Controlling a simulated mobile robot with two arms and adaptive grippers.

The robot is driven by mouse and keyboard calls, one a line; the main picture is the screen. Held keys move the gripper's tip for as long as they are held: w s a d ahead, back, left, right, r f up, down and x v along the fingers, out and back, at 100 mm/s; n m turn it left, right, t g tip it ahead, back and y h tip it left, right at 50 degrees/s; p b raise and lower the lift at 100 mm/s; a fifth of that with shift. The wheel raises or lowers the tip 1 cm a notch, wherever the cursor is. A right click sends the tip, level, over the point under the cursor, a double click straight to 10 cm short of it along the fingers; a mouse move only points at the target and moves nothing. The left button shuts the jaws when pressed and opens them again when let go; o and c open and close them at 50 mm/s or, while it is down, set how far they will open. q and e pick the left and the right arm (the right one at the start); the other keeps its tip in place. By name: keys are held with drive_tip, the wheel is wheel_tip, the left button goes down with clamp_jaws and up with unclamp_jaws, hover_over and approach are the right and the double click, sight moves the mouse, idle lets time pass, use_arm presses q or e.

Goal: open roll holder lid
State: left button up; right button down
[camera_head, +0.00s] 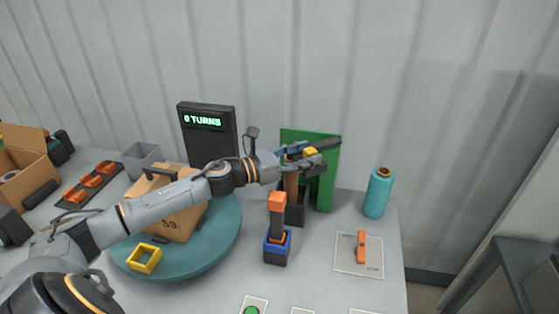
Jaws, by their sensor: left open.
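A green upright panel (327,186) stands on the table with a dark box-shaped base (297,213) and a tan upright part (291,187) in front of it. This looks like the roll holder; I cannot clearly tell its lid. My left gripper (314,158) is open in front of the panel's upper part, above the dark base. It hides part of the panel, and I cannot tell whether it touches anything. A teal roll (377,196) stands upright on the table to the right. My right gripper is not in view.
A cardboard box (180,222) and a yellow square frame (145,258) sit on a teal turntable (226,236). A dark display (207,140) reads "0 TURNS". An orange-topped blue holder (276,246) stands nearby. An orange tool (361,246) lies on a marked pad.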

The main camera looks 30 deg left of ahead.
use_arm(q)
drive_tip(key=v, duration=1)
drive_tip(key=shift+s, duration=0.15)
